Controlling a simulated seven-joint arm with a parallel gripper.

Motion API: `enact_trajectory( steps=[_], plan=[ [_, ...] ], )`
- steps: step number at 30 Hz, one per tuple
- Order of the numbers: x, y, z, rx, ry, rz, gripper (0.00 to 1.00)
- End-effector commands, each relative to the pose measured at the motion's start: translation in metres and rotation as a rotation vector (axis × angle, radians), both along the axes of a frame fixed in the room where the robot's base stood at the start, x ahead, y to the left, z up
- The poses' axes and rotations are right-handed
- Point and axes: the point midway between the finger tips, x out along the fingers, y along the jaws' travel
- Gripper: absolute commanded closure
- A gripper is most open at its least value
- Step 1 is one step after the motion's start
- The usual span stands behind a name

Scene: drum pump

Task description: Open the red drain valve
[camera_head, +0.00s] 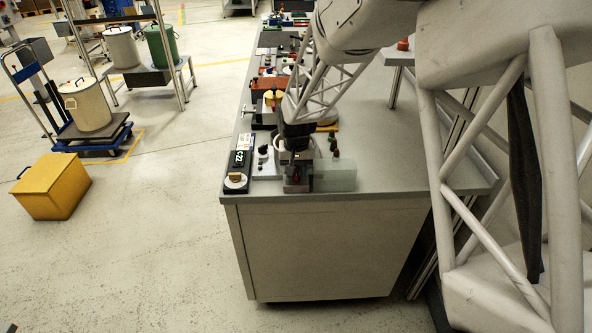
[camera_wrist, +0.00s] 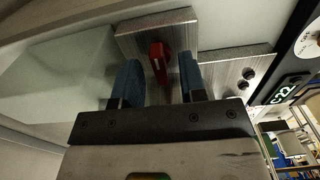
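The red drain valve handle (camera_wrist: 157,62) shows in the wrist view, in front of a brushed metal plate (camera_wrist: 178,22). My gripper (camera_wrist: 160,84) has its two blue-grey fingers apart, one on each side of the red handle. Gaps show between the handle and both fingers, so it is not clamped. In the head view my gripper (camera_head: 297,172) is low over the near end of the bench, and my wrist hides most of the valve there.
A translucent block (camera_head: 335,178) stands right beside the gripper. A black C22 label plate (camera_head: 238,160) lies to its left at the edge of the grey bench (camera_head: 375,135). More fixtures line the bench's left side behind. The bench's right part is mostly clear.

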Motion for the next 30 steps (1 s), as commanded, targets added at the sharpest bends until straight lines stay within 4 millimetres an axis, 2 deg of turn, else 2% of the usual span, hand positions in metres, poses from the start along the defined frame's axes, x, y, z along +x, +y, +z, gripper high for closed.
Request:
enact_trajectory(
  steps=[8, 21, 30],
  plan=[
    [0.000, 0.000, 0.011, 0.001, -0.002, 0.000, 0.62],
    [0.000, 0.000, 0.064, 0.000, -0.001, 0.000, 0.62],
    [0.000, 0.000, 0.078, 0.000, 0.000, 0.000, 0.62]
  ],
)
